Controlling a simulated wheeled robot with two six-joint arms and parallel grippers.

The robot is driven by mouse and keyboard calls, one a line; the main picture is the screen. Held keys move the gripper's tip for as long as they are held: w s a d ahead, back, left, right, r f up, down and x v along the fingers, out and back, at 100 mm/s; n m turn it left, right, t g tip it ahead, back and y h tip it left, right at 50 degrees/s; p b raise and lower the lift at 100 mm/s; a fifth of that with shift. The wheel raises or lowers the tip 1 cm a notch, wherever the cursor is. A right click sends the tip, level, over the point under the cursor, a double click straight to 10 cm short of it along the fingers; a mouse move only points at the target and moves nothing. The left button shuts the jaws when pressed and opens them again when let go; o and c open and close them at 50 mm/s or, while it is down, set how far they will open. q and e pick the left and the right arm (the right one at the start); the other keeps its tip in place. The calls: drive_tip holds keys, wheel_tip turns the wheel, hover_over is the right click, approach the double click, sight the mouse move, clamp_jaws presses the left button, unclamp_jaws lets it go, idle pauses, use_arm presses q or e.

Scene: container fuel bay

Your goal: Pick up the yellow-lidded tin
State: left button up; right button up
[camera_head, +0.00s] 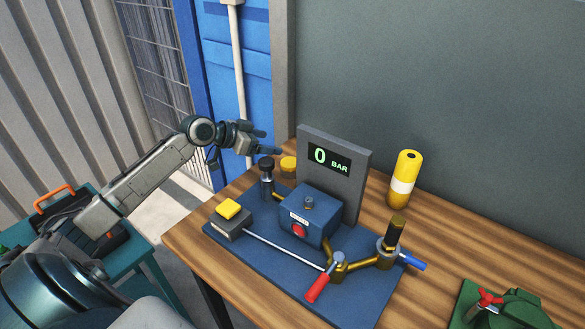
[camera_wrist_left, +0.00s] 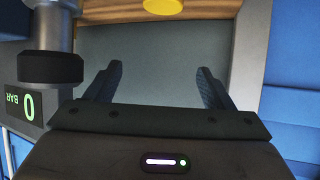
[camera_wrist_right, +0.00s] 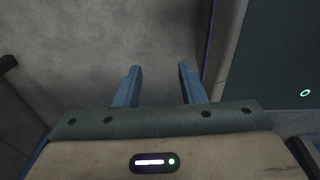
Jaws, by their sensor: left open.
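The yellow-lidded tin (camera_head: 289,165) stands at the back left of the wooden table, between the black-capped post and the grey display panel. Mostly its yellow lid shows; its body is largely hidden. The lid also shows, cut by the top edge, in the left wrist view (camera_wrist_left: 163,6). My left gripper (camera_head: 268,142) is open and empty, up and slightly left of the tin and apart from it. Its two spread fingers show in the left wrist view (camera_wrist_left: 159,70). My right gripper (camera_wrist_right: 160,68) is open and empty over a plain grey surface, away from the tin.
A black-capped post (camera_head: 267,166) stands just left of the tin. The grey display panel (camera_head: 362,165), reading 0 BAR, stands to its right. A blue pump rig (camera_head: 307,216) fills the front. A yellow cylinder (camera_head: 404,180) and green device (camera_head: 515,310) are further right.

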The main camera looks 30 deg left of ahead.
use_arm(q)
drive_tip(key=p, duration=0.2)
approach(289, 164)
drive_tip(key=shift+x, duration=1.2)
drive_tip(key=shift+w+d+f, duration=0.15)
drive_tip(key=shift+w+f, duration=0.05)
drive_tip(key=shift+w, duration=0.2)
drive_tip(key=shift+w+d+f+p, duration=0.15)
drive_tip(key=shift+w+d+p, duration=0.1)
drive_tip(key=shift+w+p, duration=0.2)
drive_tip(key=p+x, duration=0.1)
drive_tip(key=x, duration=0.2)
drive_tip(key=shift+w+f, duration=0.1)
drive_tip(key=shift+w, duration=0.1)
drive_tip(key=shift+w+d+f, duration=0.25)
drive_tip(key=shift+w+f, duration=0.15)
use_arm(e)
drive_tip(key=r, duration=0.4)
drive_tip(key=shift+s+d+r, duration=0.3)
drive_tip(key=shift+s+d, duration=0.05)
drive_tip(key=shift+s, duration=0.05)
use_arm(q)
drive_tip(key=shift+c, duration=0.4)
use_arm(e)
drive_tip(key=shift+a, duration=0.1)
use_arm(q)
drive_tip(key=c, duration=1)
use_arm(e)
drive_tip(key=shift+a, duration=0.15)
